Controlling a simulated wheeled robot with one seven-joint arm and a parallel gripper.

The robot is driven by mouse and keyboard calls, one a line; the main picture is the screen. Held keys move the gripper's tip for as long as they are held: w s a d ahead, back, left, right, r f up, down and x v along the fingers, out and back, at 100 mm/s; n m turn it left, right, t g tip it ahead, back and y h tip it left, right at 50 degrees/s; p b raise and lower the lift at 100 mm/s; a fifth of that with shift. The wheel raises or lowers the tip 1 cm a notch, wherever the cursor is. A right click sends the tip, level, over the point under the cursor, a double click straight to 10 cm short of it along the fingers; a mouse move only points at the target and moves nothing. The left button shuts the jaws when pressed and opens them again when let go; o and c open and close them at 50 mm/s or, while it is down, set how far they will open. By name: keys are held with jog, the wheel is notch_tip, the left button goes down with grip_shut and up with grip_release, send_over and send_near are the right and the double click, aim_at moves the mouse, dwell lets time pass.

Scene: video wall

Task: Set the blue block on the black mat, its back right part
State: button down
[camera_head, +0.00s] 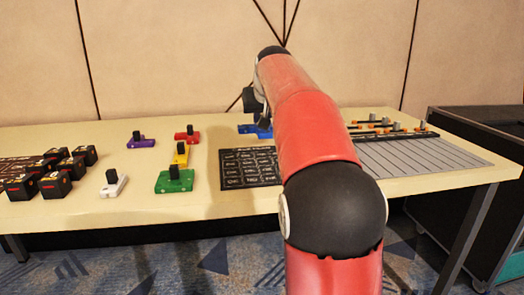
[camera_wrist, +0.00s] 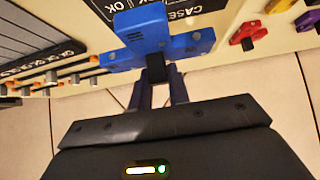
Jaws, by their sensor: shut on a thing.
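The blue block (camera_head: 249,129) is a flat, branched piece with a black knob on top. It also fills the upper middle of the wrist view (camera_wrist: 142,30). My gripper (camera_wrist: 160,80) is shut on its black knob. In the head view my red arm hides most of the gripper. The black mat (camera_head: 224,172) lies on the table, printed with white-outlined cells and words. Its right part is hidden behind my arm. The block appears at the mat's back edge, overlapping it in the wrist view (camera_wrist: 196,6). I cannot tell whether the block touches anything below.
Purple (camera_head: 141,142), red (camera_head: 188,137), yellow (camera_head: 181,158), green (camera_head: 174,184) and white (camera_head: 113,187) knobbed blocks stand left of the mat. Several black boxes (camera_head: 54,185) are at far left. A grey striped panel (camera_head: 425,156) with sliders lies right. A dark case (camera_head: 490,190) stands beyond the table.

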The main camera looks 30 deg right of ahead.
jog(key=shift+f+b, duration=0.8)
jog(key=shift+f, duration=2.7)
jog(key=shift+f, duration=0.15)
jog(key=c, duration=1.3)
grip_release()
jog(key=shift+s+r, duration=0.25)
jog(key=shift+r, duration=0.15)
jog(key=p+v, duration=0.1)
jog(key=v, duration=1)
jog(key=shift+s+a+r, duration=0.1)
jog(key=shift+s+a, duration=0.05)
